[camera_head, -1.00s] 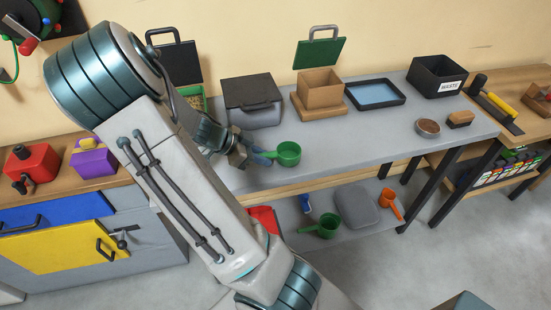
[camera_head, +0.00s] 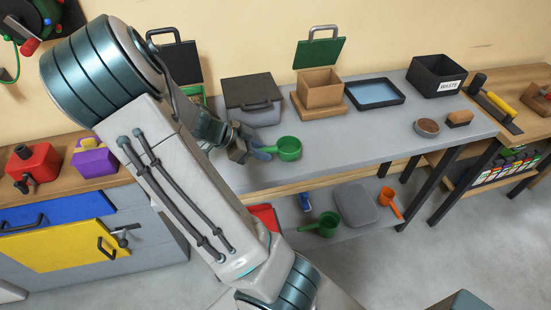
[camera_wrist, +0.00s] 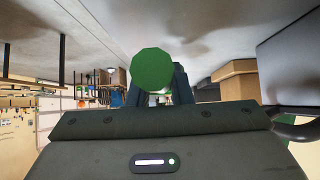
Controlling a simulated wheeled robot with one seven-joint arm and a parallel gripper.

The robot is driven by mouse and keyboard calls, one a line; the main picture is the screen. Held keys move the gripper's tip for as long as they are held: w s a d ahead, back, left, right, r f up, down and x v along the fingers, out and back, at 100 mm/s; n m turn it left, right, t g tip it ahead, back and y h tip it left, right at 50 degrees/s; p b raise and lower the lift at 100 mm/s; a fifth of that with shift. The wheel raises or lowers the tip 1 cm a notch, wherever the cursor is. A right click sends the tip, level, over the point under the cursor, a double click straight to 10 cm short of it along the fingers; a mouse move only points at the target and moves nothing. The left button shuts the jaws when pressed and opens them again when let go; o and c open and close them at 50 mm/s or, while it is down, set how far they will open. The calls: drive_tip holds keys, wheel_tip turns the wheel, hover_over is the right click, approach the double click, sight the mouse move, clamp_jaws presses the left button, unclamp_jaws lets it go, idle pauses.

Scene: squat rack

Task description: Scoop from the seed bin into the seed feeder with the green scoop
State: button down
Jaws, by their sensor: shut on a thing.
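The green scoop (camera_head: 288,149) is held by my gripper (camera_head: 263,153) above the grey bench. The gripper is shut on its handle, and the cup points right; whether it holds seeds cannot be told. The wrist view shows the cup's green round end (camera_wrist: 152,70) between the finger tips (camera_wrist: 155,92). A green bin (camera_head: 195,91) with a raised black lid, apparently the seed bin, stands at the back left, mostly hidden by my arm. A wooden box with a raised green lid, apparently the seed feeder (camera_head: 320,97), stands behind and right of the scoop.
A closed grey bin (camera_head: 253,92) stands between the two containers. A blue-lined tray (camera_head: 375,93), a black waste box (camera_head: 436,76), a round dish (camera_head: 427,127) and a wooden block (camera_head: 460,118) lie to the right. Another green scoop (camera_head: 325,224) lies on the lower shelf.

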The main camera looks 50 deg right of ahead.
idle(0.3)
drive_tip(key=shift+r+p, duration=2)
drive_tip(key=shift+r, duration=1.05)
